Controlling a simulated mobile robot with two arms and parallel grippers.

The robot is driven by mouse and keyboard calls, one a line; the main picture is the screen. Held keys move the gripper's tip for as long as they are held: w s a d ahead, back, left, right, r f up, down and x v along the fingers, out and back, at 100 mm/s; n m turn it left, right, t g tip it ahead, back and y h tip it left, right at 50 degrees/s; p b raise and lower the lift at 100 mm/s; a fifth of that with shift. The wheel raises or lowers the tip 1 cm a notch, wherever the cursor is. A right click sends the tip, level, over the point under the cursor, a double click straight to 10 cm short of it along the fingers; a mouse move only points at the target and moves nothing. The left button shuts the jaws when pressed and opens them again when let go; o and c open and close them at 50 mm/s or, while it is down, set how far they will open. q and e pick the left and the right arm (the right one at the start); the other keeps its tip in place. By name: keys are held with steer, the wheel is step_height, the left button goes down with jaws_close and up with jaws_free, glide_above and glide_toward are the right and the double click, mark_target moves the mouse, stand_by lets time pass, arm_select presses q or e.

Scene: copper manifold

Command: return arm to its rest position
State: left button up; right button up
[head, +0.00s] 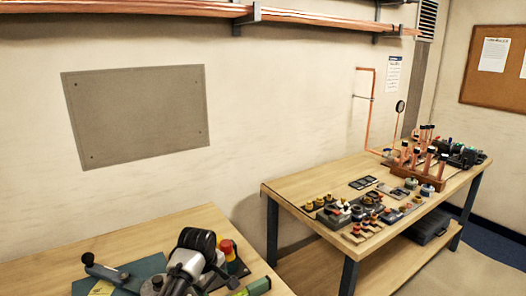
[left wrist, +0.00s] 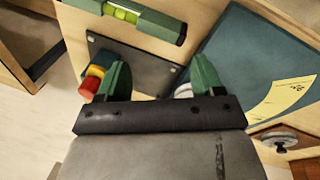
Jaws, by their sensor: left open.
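My left gripper (left wrist: 160,75) shows in the left wrist view with two green fingers spread apart and nothing between them. It is above the near workbench (head: 150,235), over a dark plate (left wrist: 140,68) with a red and yellow button (left wrist: 92,80) beside the left finger. A small white object is partly hidden behind the right finger. In the head view a grey and black arm part stands over the same bench, and the fingers cannot be made out there. My right gripper is in neither view.
A green spirit level (left wrist: 125,14) and a teal mat (left wrist: 248,55) with a yellow note (left wrist: 283,98) lie near the gripper. The far workbench (head: 285,188) holds several fittings and a copper manifold (head: 418,172). A gap separates the benches. Copper pipes (head: 180,8) run along the wall above.

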arm_select(q)
steer(key=s+a+f+m, duration=0.1)
steer(key=s+f+m, duration=0.3)
steer(key=s, duration=0.5)
steer(key=s+a+f+m, duration=0.1)
steer(key=s+f+m, duration=0.1)
steer(key=s+f, duration=0.55)
steer(key=s+a+r+m, duration=0.2)
steer(key=s, duration=0.6)
steer(key=s+a+r+m+t, duration=0.1)
steer(key=s+r+m, duration=0.15)
steer(key=s, duration=0.55)
steer(key=s+a+r+m, duration=0.2)
steer(key=s+m, duration=0.1)
steer(key=s, duration=0.4)
step_height(320, 180, down, 27)
steer(key=b, duration=0.3)
steer(key=s+a+f+g+y+b, duration=0.1)
steer(key=s+a+f+g+b, duration=0.1)
steer(key=s+f, duration=1.5)
step_height(320, 180, down, 4)
steer(key=shift+s+a+f+b, duration=0.2)
steer(key=shift+a+b, duration=0.2)
steer(key=shift+b, duration=0.3)
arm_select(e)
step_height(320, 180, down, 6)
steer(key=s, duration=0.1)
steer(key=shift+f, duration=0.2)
